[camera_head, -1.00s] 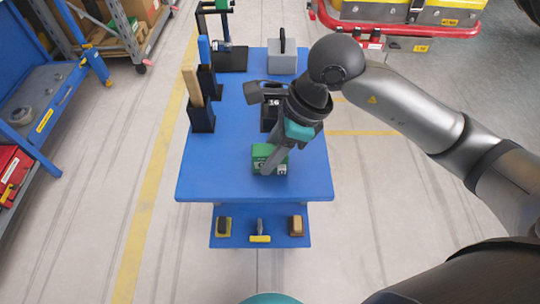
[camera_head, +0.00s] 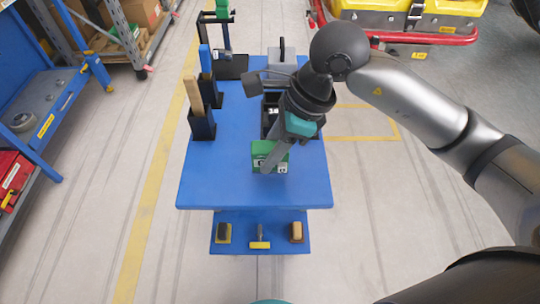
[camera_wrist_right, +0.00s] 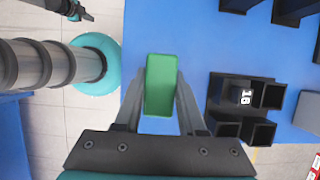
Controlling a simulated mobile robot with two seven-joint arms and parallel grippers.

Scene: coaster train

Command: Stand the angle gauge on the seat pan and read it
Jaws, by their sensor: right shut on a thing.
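A green block-shaped instrument, which I take for the angle gauge (camera_head: 270,157), is over the front part of the blue cart top. My right gripper (camera_head: 277,157) comes down on it from above and is shut on it. In the right wrist view the gauge (camera_wrist_right: 161,85) shows as a plain green face between the two fingers. I cannot tell whether its underside touches the cart. No seat pan is clearly visible. A small dark part with a teal mark at the top left of the wrist view may be my left gripper (camera_wrist_right: 75,10); its fingers are unclear.
The blue cart (camera_head: 215,185) carries a black divided holder (camera_wrist_right: 228,103), upright black holders along its left side and a grey box (camera_head: 280,66) at the back. Its lower shelf holds several small items. A blue rack stands left. A yellow-and-red vehicle (camera_head: 410,15) is at upper right.

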